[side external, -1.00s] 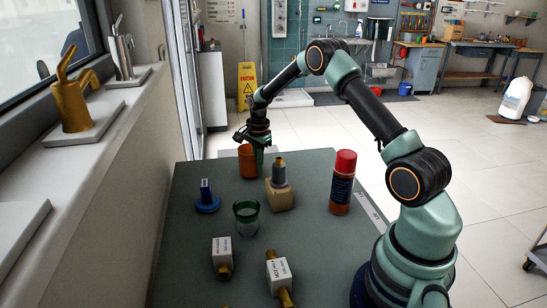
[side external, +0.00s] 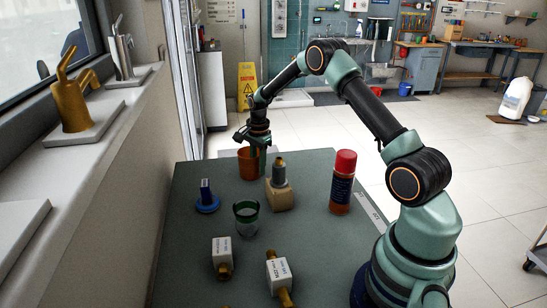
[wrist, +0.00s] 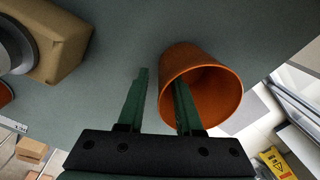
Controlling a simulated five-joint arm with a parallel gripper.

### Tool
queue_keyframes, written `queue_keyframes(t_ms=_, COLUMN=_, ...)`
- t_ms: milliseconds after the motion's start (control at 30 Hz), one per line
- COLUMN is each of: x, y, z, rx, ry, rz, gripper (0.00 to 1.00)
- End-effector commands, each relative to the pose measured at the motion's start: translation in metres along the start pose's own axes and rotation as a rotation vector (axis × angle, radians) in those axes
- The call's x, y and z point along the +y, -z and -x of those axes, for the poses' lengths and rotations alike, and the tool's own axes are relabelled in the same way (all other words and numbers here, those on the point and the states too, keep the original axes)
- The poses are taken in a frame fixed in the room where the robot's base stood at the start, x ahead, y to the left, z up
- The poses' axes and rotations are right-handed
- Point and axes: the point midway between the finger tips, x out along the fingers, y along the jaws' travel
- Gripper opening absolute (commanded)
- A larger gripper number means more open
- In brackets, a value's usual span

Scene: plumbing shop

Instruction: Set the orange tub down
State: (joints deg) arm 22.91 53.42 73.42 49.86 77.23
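The orange tub (side external: 248,164) stands upright at the far end of the dark green table, left of the tan block. My gripper (side external: 257,154) points down at the tub's right side. In the wrist view the tub (wrist: 222,108) shows its open mouth. My gripper (wrist: 160,90) straddles its wall there, with one finger inside the mouth and the other outside. A gap shows between the outer finger and the wall, so the gripper looks open. The tub's base is hidden in the wrist view.
A tan block with a grey, brass-topped fitting (side external: 279,185) stands close right of the tub. The table's far edge is just behind the tub.

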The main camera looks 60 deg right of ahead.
Motion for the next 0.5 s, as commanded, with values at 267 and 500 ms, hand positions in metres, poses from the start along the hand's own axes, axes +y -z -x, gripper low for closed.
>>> queue_keyframes(t_ms=267, x=-0.001, y=-0.002, z=0.056, rx=0.001, ry=0.006, rz=0.0, gripper=0.34)
queue_keyframes(t_ms=500, x=-0.002, y=-0.003, z=0.097, rx=0.001, ry=0.004, rz=0.0, gripper=0.34)
